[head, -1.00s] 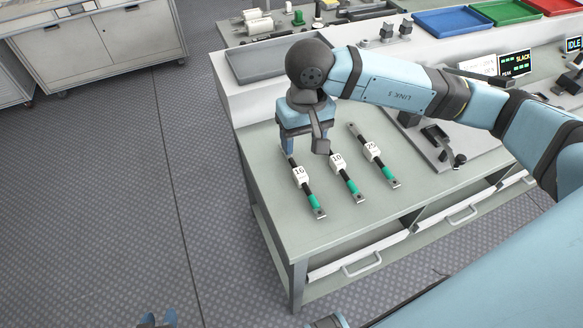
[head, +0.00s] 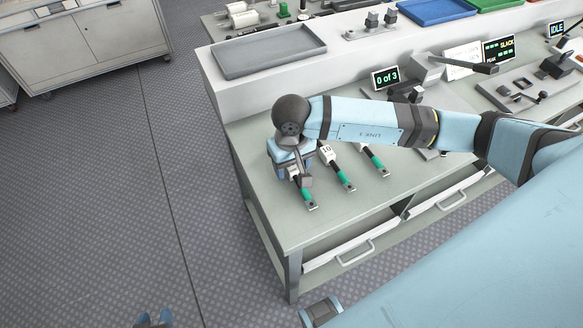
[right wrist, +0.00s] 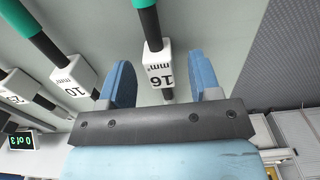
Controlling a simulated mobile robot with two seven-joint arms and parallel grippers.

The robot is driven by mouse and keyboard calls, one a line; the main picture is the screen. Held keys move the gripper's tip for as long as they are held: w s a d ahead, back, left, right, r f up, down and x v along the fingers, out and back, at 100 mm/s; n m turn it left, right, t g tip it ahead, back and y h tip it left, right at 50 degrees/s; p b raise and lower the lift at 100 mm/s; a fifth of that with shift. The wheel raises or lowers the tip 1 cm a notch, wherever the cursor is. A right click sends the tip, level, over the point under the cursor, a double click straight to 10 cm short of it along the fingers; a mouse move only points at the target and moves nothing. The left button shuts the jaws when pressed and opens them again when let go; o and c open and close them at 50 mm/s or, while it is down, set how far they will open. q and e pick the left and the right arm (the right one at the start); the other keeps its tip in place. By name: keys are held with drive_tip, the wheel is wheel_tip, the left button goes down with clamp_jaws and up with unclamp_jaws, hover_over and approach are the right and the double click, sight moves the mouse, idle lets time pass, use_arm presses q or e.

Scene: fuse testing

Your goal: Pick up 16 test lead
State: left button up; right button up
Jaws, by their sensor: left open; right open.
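The 16 test lead is a dark rod with a green section (head: 307,194) and a metal end. In the head view my right gripper (head: 291,168) hides its white label and upper part. In the right wrist view the white "16 mm²" label block (right wrist: 159,69) lies between the two blue fingers of my right gripper (right wrist: 163,76), with gaps on both sides. The right gripper is open and holds nothing. My left gripper (head: 155,319) is open, only partly in view at the bottom edge, well away from the lead.
The 10 lead (head: 337,170) lies just right of the 16 lead, and another lead (head: 374,159) beyond it; both lie on the pale table (head: 265,213). A grey tray (head: 268,50) and a "0 of 3" display (head: 385,78) are behind. The table's front left is clear.

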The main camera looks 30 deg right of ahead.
drive_tip(key=shift+f, duration=0.4)
drive_tip(key=shift+c, duration=0.2)
drive_tip(key=c, duration=1)
drive_tip(key=shift+r, duration=0.15)
